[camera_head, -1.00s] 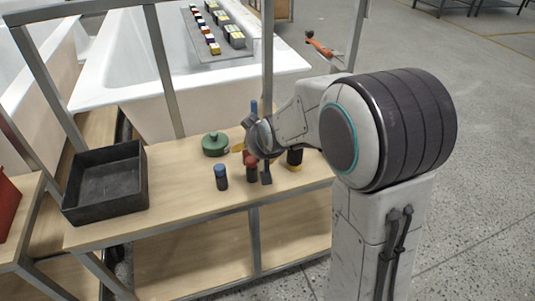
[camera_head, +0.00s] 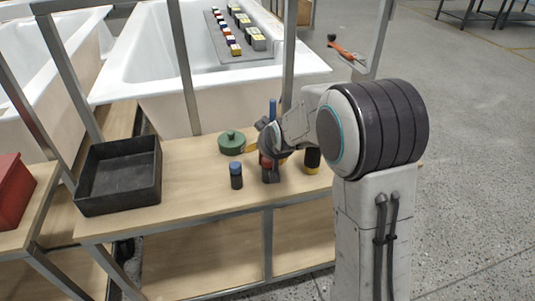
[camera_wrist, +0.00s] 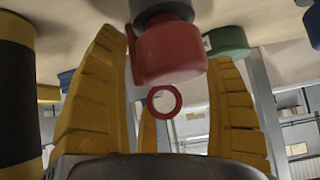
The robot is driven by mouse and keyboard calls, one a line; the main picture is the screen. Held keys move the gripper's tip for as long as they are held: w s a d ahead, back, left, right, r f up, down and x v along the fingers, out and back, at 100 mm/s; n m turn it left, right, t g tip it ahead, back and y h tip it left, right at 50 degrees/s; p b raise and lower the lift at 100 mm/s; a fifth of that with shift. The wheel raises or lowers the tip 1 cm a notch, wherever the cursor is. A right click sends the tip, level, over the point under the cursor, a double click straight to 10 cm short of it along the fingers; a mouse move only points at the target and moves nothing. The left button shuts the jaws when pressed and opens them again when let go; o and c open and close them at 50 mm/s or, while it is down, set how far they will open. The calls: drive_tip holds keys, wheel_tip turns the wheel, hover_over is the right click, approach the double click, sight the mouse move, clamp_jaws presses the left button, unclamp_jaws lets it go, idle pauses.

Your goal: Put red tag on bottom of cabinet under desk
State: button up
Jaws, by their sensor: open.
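A red piece with a small red ring (camera_wrist: 164,101), probably the red tag, is on a dark cylinder and sits between my gripper's yellow fingers in the wrist view. It also shows as a small red top (camera_head: 266,162) on the wooden bench in the head view. My gripper (camera_wrist: 168,55) is open, with one finger on each side of the red piece. I cannot tell whether a finger touches it. In the head view my gripper (camera_head: 268,148) is partly hidden by its own wrist. I cannot make out a cabinet; a lower wooden shelf (camera_head: 205,262) shows under the bench.
A blue-topped dark cylinder (camera_head: 236,176), a green round container (camera_head: 231,142) and a black-and-yellow cylinder (camera_head: 312,160) stand close by. A black tray (camera_head: 120,175) is at the bench's left end. Metal posts rise along the bench's back. Bare bench top lies between tray and cylinders.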

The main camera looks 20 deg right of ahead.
clamp_jaws()
idle(0.7)
